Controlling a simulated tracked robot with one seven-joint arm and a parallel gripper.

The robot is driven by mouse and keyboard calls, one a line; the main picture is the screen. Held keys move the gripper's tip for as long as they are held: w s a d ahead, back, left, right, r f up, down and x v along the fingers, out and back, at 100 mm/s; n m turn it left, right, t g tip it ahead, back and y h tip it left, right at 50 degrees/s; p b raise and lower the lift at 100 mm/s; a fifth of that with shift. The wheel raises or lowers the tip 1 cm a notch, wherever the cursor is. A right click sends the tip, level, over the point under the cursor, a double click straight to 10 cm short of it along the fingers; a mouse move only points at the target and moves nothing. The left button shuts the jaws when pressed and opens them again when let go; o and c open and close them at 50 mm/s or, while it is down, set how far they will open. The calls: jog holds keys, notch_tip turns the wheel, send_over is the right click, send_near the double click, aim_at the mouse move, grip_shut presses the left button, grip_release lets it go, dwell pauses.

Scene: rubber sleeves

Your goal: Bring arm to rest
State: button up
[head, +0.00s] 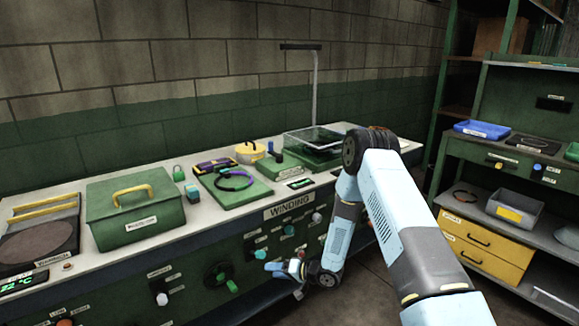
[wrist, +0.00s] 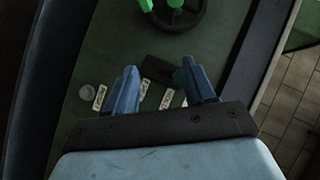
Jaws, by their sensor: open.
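My gripper (head: 283,274) is at the end of my light blue arm, low in front of the green bench front. Its two blue fingers are apart with nothing between them, as the wrist view (wrist: 159,72) also shows. My arm rises from the lower right, bends at a dark joint above the bench's right end and folds down to the gripper. In the wrist view the green panel lies beyond the fingers, with a black handwheel (wrist: 180,22) and several white labels. I cannot tell the exact gap between fingers and panel.
The winding bench (head: 289,208) holds a green toolbox (head: 135,210), a hot-plate-like unit (head: 40,240) and a green mat with a black ring (head: 233,182). Knobs and a handwheel (head: 218,274) stick out of its front. Shelves with a yellow drawer unit (head: 485,245) stand at right.

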jog(key=w+d+r+n+t+h, duration=0.1)
jog(key=w+d+r+t+h, duration=0.3)
jog(key=r, duration=0.6)
jog(key=s+d+r+h, duration=0.1)
jog(key=d+r+h, duration=0.1)
jog(key=d+r, duration=0.45)
jog(key=d+r+h, duration=0.3)
jog(key=d+r, duration=0.1)
jog(key=r, duration=0.6)
jog(key=s+d+r+h, duration=0.1)
jog(key=d+r+h, duration=0.1)
jog(key=d+r, duration=0.55)
jog(key=s+d+r+m+g+h, duration=0.1)
jog(key=s+d+r+h, duration=0.15)
jog(key=s+r, duration=0.5)
jog(key=s+d+r+m+h, duration=0.1)
jog(key=s+d+r, duration=0.2)
jog(key=s+r, duration=0.45)
jog(key=s+r+g+y, duration=0.1)
jog(key=s+g, duration=0.1)
jog(key=s, duration=2)
jog(key=shift+s+d+r+g, duration=0.15)
jog(key=shift+s+d+g, duration=0.1)
jog(key=shift+d+g, duration=0.1)
